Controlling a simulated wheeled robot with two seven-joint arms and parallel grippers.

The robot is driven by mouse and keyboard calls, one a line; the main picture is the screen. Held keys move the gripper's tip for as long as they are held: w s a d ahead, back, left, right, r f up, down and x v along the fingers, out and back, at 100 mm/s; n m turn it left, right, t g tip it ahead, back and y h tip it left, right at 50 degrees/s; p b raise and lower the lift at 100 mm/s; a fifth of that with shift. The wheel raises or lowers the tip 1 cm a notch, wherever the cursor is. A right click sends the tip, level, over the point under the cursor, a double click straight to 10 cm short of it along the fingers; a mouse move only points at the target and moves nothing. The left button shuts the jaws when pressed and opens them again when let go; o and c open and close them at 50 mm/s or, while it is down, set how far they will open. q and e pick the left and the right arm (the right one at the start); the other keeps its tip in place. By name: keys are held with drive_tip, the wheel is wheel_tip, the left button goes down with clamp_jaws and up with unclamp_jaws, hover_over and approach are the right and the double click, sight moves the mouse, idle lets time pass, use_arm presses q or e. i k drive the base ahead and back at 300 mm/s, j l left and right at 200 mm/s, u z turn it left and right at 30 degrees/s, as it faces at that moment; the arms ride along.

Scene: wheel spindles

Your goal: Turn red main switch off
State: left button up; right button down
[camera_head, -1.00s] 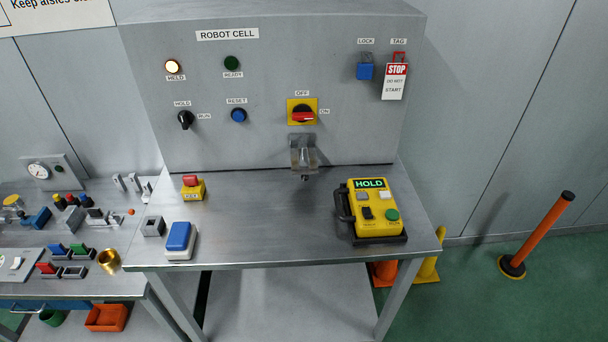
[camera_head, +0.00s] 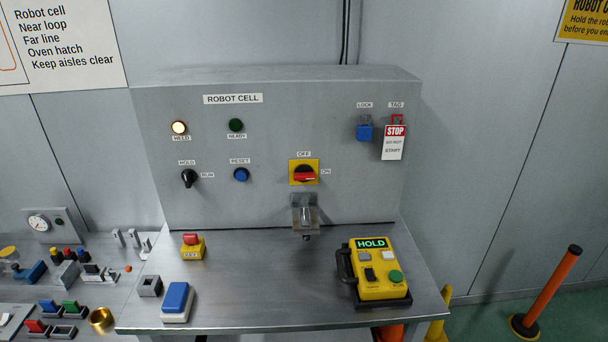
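The red main switch (camera_head: 305,176) sits on a yellow square plate on the front of the grey ROBOT CELL panel (camera_head: 340,205). Its red handle lies level, with the ON label to its right and the OFF label above. A grey, partly see-through bracket-like piece (camera_head: 305,215) hangs on the panel just below the switch. Neither of my grippers shows in the view.
A blue lock (camera_head: 364,132) and a STOP tag (camera_head: 395,142) hang right of the switch. A yellow pendant reading HOLD (camera_head: 379,275), a red-topped yellow button box (camera_head: 193,247) and a blue-topped box (camera_head: 177,302) stand on the bench. The bench middle is clear.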

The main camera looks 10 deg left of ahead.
sight(304, 173)
drive_tip(key=l, duration=0.8)
drive_tip(key=i+l, duration=0.1)
drive_tip(key=l, duration=0.65)
